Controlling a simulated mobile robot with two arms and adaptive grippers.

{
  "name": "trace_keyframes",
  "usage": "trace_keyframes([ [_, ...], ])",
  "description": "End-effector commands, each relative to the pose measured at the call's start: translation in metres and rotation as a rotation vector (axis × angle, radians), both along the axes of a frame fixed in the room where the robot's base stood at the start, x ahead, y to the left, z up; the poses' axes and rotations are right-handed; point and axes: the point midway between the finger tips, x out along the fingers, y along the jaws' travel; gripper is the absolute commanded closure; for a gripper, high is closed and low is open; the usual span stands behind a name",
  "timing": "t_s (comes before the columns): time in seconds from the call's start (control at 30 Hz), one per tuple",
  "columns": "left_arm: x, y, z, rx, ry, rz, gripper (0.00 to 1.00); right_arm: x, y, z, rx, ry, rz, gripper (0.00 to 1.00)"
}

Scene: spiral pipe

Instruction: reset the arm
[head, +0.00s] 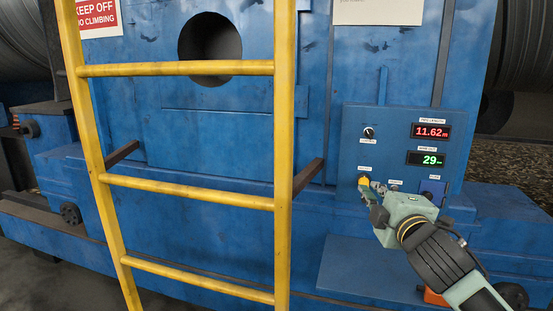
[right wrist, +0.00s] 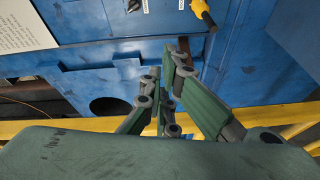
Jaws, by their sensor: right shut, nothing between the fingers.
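My right gripper (head: 368,191) is in front of the control panel (head: 388,135) on the blue machine, close to a yellow control (head: 364,180) at the panel's lower left. I cannot tell in the head view whether it touches that control. In the right wrist view the green fingers of the gripper (right wrist: 181,48) are together with nothing between them, and the yellow control (right wrist: 203,12) is apart from their tips. My left gripper is not in view.
A yellow ladder (head: 190,194) stands left of my right arm, with a round hole (head: 209,42) behind it. The panel has a black knob (head: 369,132), a red display (head: 431,131) reading 11.62 and a green display (head: 428,159) reading 29. A blue ledge lies below.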

Motion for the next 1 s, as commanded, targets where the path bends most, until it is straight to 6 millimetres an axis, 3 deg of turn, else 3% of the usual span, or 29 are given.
trace_keyframes([
  [0.27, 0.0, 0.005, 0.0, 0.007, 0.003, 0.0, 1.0, -0.022, 0.014, -0.073, 0.139, 0.145, -0.009, 1.0],
  [0.47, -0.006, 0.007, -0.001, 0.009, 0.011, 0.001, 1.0, -0.057, 0.025, -0.149, 0.296, 0.307, -0.048, 1.0],
  [0.57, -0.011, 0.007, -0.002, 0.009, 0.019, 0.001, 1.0, -0.09, 0.03, -0.202, 0.415, 0.432, -0.097, 1.0],
  [0.7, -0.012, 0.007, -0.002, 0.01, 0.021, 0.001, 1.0, -0.158, 0.034, -0.278, 0.604, 0.631, -0.215, 1.0],
  [0.8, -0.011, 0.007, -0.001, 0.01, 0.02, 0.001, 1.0, -0.211, 0.033, -0.322, 0.726, 0.762, -0.324, 1.0],
  [1.0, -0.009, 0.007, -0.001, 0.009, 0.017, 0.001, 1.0, -0.299, 0.029, -0.374, 0.886, 0.943, -0.527, 1.0],
])
